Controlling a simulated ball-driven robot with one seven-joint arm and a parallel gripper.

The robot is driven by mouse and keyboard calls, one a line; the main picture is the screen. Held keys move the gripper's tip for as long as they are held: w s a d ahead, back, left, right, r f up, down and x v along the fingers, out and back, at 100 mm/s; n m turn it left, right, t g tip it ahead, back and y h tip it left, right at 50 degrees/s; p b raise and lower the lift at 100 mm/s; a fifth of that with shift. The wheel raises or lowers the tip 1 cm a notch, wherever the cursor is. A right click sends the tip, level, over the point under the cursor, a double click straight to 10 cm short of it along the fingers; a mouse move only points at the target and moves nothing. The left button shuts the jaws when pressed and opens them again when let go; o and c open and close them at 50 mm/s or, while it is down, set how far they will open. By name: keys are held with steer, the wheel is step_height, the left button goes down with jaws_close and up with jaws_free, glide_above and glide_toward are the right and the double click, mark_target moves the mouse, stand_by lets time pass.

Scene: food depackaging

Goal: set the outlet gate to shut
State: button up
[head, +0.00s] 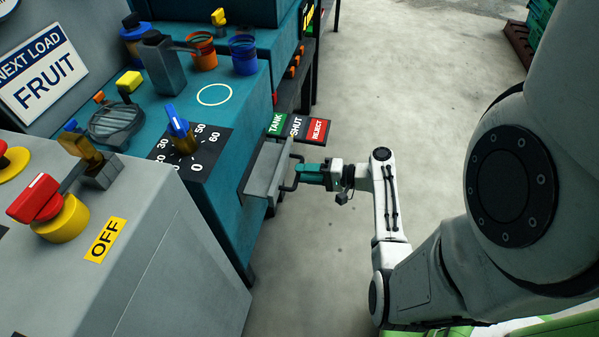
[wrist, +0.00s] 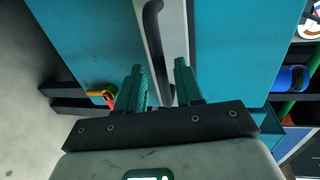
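The outlet gate (head: 268,168) is a light grey plate on the side of the teal machine, with a black bar handle (head: 288,187). I cannot tell which label the gate is set to. My gripper (head: 298,173) is at the handle, level with it. In the wrist view the green fingers of my gripper (wrist: 158,66) stand apart, and the lower part of the black handle (wrist: 151,25) runs down between them. Whether either finger touches it is unclear.
A teal machine (head: 222,110) with a blue-tipped dial knob (head: 178,122) stands beside the gate. A grey cabinet (head: 150,262) with a red switch (head: 36,198) is at lower left. Clear floor (head: 430,90) lies to the right.

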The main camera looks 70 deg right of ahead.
steer(key=v, duration=0.8)
steer(key=shift+s, duration=0.25)
steer(key=shift+r, duration=0.1)
steer(key=w+a+n+g+y+p, duration=0.25)
steer(key=a+n+g, duration=0.2)
steer(key=a, duration=0.35)
steer(key=w+a+n+g+y+p, duration=0.25)
steer(key=a+n+g, duration=0.2)
steer(key=a, duration=0.35)
steer(key=s+a+r+n+g+h+p, duration=0.2)
steer(key=a+r+n+g+h+p, duration=0.2)
steer(key=a+r, duration=0.5)
steer(key=shift+a+r+n+g+h+p, duration=0.35)
steer(key=shift+r+n+g+h, duration=0.7)
steer(key=shift+n, duration=0.85)
steer(key=shift+s+f, duration=0.15)
steer(key=shift+f, duration=0.15)
